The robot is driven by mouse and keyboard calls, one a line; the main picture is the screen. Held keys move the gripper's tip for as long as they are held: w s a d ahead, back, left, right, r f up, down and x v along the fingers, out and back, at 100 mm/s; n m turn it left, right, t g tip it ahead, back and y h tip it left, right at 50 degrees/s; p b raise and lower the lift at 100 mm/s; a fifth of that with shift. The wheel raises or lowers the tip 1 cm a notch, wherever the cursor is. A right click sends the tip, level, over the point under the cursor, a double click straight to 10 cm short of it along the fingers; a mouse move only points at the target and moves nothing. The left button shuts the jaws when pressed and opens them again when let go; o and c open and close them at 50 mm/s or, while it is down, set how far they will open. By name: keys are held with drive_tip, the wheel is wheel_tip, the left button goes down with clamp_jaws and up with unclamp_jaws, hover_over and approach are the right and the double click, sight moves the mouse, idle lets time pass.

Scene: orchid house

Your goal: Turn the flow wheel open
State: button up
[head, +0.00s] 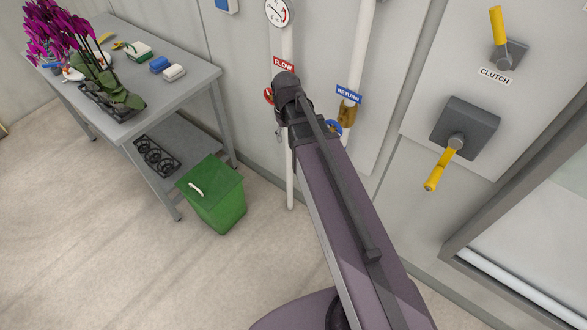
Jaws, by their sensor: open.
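The flow wheel is the red wheel (268,97) on the white pipe under the red FLOW label (284,64). Only its left edge shows in the head view; my dark arm joint covers the rest. How far the wheel is turned cannot be seen. My arm reaches up from the bottom of the picture to the flow pipe. I cannot make out my gripper; it is hidden behind the arm, so its contact with the wheel cannot be told.
A blue wheel (334,127) sits under the RETURN label (348,94), close to my arm's right side. Yellow levers (440,170) are on the right wall. A green bin (214,196) and a grey table (190,95) with orchids stand left.

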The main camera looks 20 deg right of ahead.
drive_tip(key=s+f+m+b, duration=0.2)
drive_tip(key=s+f+b, duration=0.2)
drive_tip(key=s, duration=0.3)
drive_tip(key=shift+s+f+b, duration=0.4)
drive_tip(key=shift+f, duration=0.3)
drive_tip(key=shift+a, duration=0.1)
drive_tip(key=shift+s, duration=0.1)
